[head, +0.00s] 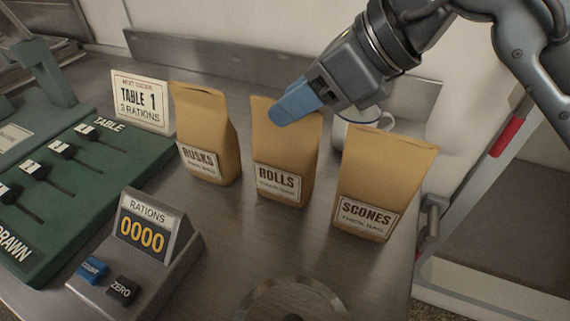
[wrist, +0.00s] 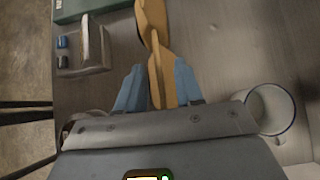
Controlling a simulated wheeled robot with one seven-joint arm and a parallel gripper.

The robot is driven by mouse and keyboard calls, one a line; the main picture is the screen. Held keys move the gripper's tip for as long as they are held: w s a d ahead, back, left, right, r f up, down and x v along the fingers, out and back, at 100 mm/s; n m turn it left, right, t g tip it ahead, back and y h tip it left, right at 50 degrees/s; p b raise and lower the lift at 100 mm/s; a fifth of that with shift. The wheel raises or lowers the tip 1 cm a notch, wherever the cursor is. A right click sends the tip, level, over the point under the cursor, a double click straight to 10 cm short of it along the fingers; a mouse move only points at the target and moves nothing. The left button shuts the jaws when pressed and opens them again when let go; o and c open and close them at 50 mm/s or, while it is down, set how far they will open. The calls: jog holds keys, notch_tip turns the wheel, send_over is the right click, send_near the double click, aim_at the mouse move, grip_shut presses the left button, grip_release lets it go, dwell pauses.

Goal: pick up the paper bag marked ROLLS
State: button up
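The ROLLS bag (head: 283,160), brown paper with a white label, stands upright on the metal counter between two similar bags. My gripper (head: 283,112) is at its top, coming in from the upper right, and hides part of its top edge in the head view. In the wrist view the blue fingers of my gripper (wrist: 160,85) are apart, one on each side of the ROLLS bag's top (wrist: 160,74). The fingers look open; whether either touches the paper cannot be told.
The RUSKS bag (head: 208,135) stands to the left, the SCONES bag (head: 383,180) to the right. A white mug (head: 350,130) stands behind, partly hidden. A TABLE 1 card (head: 140,102), a green slider board (head: 100,165) and a RATIONS counter (head: 150,240) are further left.

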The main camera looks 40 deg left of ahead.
jog(key=shift+x, duration=1.1)
grip_shut()
